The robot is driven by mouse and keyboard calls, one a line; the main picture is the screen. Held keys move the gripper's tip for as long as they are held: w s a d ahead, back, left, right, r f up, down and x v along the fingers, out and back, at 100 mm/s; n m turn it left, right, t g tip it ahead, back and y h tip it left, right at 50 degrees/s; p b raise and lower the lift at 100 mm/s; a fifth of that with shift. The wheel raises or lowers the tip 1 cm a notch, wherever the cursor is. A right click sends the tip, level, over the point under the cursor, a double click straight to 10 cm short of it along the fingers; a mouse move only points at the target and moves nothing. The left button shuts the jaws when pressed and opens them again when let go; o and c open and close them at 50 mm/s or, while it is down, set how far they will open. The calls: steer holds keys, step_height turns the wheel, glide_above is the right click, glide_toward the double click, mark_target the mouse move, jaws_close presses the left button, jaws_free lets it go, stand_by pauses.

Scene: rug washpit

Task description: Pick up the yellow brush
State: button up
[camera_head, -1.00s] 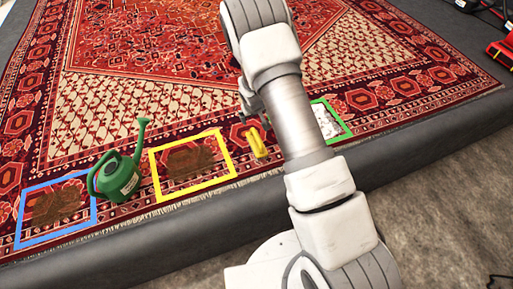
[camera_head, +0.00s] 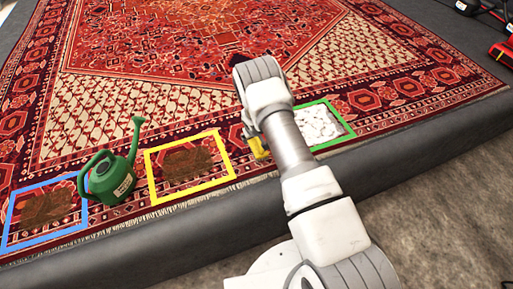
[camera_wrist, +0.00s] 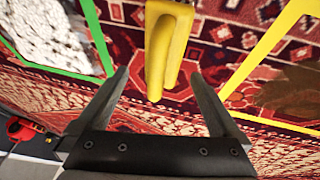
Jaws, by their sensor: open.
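The yellow brush (camera_head: 256,148) lies on the patterned rug between the yellow and green frames, partly hidden by my arm in the head view. In the wrist view the yellow brush (camera_wrist: 165,48) runs from the top edge down between my fingertips, with a narrow gap along its length. My gripper (camera_wrist: 158,76) is open, with one dark finger on each side of the brush. I see no finger touching it. In the head view the gripper is mostly hidden behind my arm, close to the brush.
A yellow frame (camera_head: 153,179) around a brown stain lies left of the brush. A green frame (camera_head: 343,118) around a white patch lies right. A green watering can (camera_head: 112,183) stands between the yellow frame and a blue frame (camera_head: 9,222). The dark platform edge (camera_head: 420,150) runs along the front.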

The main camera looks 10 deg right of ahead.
mark_target(254, 141)
steer(key=b+x, duration=0.1)
steer(key=x, duration=0.1)
steer(key=b+x, duration=0.2)
steer(key=x, duration=0.1)
steer(key=shift+w+a+f, duration=0.25)
steer(key=shift+w, duration=0.1)
steer(key=shift+c, duration=0.3)
steer(key=c, duration=1.4)
steer(key=shift+r, duration=0.15)
step_height(254, 141, up, 4)
steer(key=shift+f+p, duration=0.1)
steer(key=shift+p, duration=0.95)
steer(key=s+d+r+p, duration=0.1)
steer(key=s+d+r, duration=0.1)
steer(key=s, duration=0.1)
steer(key=s+d+r+p, duration=0.1)
steer(key=s+r+p, duration=0.1)
steer(key=s, duration=0.1)
steer(key=s+d+r+p, duration=0.1)
steer(key=s+d+r, duration=0.1)
steer(key=s+r, duration=0.1)
steer(key=shift+s+d+p, duration=0.35)
steer(key=shift+s+p, duration=0.05)
steer(key=shift+s, duration=0.2)
